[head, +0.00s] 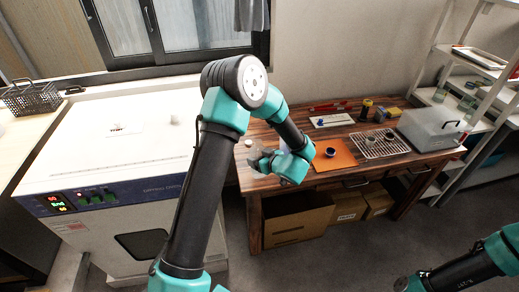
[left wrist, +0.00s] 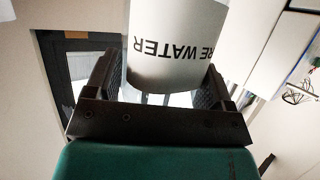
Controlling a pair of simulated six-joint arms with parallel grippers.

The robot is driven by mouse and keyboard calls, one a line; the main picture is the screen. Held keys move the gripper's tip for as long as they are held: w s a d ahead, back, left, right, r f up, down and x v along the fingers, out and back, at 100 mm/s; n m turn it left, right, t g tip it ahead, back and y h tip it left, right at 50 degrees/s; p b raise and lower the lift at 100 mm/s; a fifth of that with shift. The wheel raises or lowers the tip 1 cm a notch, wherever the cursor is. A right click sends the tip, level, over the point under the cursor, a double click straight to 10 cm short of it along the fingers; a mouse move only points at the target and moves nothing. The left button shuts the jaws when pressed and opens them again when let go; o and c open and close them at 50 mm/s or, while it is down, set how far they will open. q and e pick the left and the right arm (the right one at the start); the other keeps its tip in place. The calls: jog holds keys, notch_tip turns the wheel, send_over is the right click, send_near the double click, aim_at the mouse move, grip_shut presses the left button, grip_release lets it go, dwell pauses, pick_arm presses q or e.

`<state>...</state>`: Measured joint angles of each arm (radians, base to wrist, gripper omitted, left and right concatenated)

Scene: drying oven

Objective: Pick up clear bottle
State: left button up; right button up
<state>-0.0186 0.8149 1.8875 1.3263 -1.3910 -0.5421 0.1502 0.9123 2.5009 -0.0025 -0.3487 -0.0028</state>
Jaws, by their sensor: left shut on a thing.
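The bottle (left wrist: 176,68) fills the top middle of the left wrist view. It looks pale grey-white there, with black lettering reading "RE WATER" upside down. My left gripper (left wrist: 158,84) is shut on it, with one dark finger at each side of its body. In the head view my left gripper (head: 264,160) is over the left end of the wooden table, and the bottle is mostly hidden by the gripper and arm.
The wooden table (head: 384,161) carries an orange mat (head: 336,158), a wire rack (head: 378,146) with small cups, and a clear box (head: 430,128). The white drying oven (head: 105,150) stands at left. Shelves (head: 470,75) stand at right. Cardboard boxes (head: 297,222) sit under the table.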

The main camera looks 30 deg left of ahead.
pick_arm(q)
jog(key=s+d, duration=0.1)
jog(key=s, duration=0.1)
jog(key=s+d, duration=0.1)
jog(key=s, duration=0.1)
jog(key=s+d, duration=0.2)
jog(key=shift+s+r, duration=0.3)
jog(key=shift+r, duration=0.05)
jog(key=shift+w, duration=0.1)
